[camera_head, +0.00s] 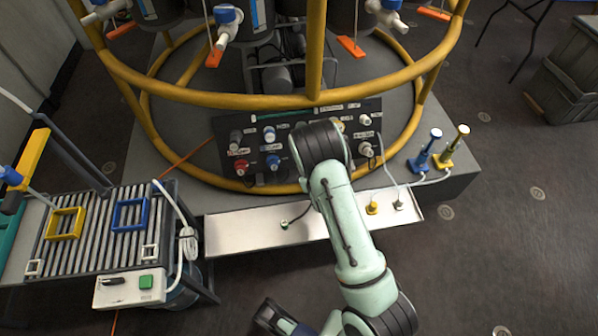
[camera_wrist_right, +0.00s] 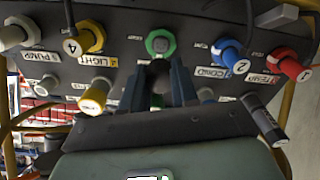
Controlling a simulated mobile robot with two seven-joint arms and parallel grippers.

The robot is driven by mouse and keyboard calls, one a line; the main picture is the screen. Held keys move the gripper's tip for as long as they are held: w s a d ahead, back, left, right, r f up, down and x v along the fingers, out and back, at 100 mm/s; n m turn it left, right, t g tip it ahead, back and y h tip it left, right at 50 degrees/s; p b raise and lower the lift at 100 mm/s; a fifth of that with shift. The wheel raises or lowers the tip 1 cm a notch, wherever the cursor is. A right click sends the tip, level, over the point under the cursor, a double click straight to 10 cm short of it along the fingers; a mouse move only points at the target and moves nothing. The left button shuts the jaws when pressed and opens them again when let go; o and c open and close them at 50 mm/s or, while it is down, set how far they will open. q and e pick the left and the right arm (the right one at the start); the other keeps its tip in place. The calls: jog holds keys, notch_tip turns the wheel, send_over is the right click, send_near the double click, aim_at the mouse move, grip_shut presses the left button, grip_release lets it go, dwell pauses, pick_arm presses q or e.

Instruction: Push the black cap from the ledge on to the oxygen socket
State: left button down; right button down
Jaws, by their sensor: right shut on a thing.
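In the right wrist view my right gripper (camera_wrist_right: 159,70) has its two dark fingers close together at the socket panel. The jaws are shut on a small dark thing, most likely the black cap; it is mostly hidden between the fingers. A grey-green round part shows deeper between the fingers, in the row with the pale sockets. I cannot read an oxygen label. In the head view my arm covers the gripper and the middle of the panel (camera_head: 215,125). I cannot tell whether the cap touches a socket.
A black cylinder (camera_wrist_right: 263,120) juts out at right. The white ledge (camera_head: 240,232) is mostly bare, crossed by my arm.

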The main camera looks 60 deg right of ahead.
jog(key=shift+x, duration=2.8)
jog(key=shift+w+d+f+b, duration=0.25)
jog(key=shift+w+b, duration=0.05)
jog(key=shift+b, duration=0.25)
dwell(0.4)
jog(key=c, duration=0.8)
grip_release()
